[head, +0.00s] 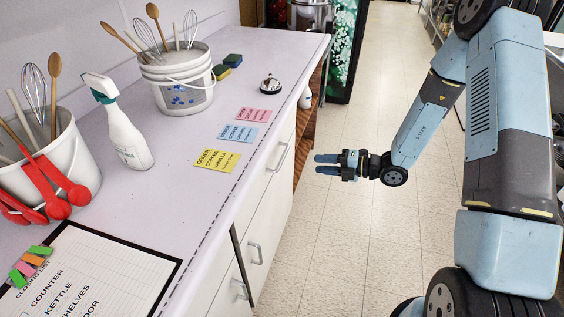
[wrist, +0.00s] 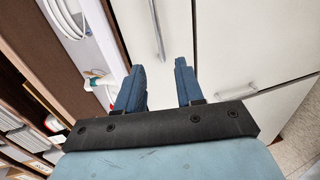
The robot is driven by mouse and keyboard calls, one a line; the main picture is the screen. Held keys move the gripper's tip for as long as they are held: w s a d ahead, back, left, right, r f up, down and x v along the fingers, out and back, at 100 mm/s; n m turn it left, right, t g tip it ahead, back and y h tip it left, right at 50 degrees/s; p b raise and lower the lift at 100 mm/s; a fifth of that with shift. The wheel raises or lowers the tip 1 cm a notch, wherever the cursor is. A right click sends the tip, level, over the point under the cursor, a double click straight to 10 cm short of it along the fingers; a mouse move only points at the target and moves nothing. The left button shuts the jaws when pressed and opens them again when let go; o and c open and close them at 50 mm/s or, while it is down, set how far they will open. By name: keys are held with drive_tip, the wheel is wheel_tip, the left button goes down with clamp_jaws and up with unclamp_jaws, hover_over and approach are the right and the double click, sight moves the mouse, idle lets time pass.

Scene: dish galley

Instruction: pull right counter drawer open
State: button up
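The right counter drawer (head: 262,182) has a white front below the far end of the counter, with a metal bar handle (head: 278,157). Its front looks flush with the cabinet. My gripper (head: 316,164) is in the air to the right of this handle, over the aisle, apart from it. In the wrist view my gripper (wrist: 159,66) shows two blue fingers spread with an empty gap. A bar handle (wrist: 158,32) on a white front stands beyond the gap, roughly in line with it, not touching the fingers.
Lower handles (head: 255,253) sit on the fronts below and nearer. The counter (head: 200,215) holds a spray bottle (head: 127,140), utensil buckets (head: 182,78), coloured cards (head: 216,161) and a bell (head: 270,84). Open brown shelving (head: 308,140) adjoins the far end. The tiled floor (head: 350,240) is clear.

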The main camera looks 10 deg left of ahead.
drive_tip(key=x, duration=1.3)
drive_tip(key=shift+c, duration=0.3)
drive_tip(key=shift+s+d, duration=0.1)
clamp_jaws()
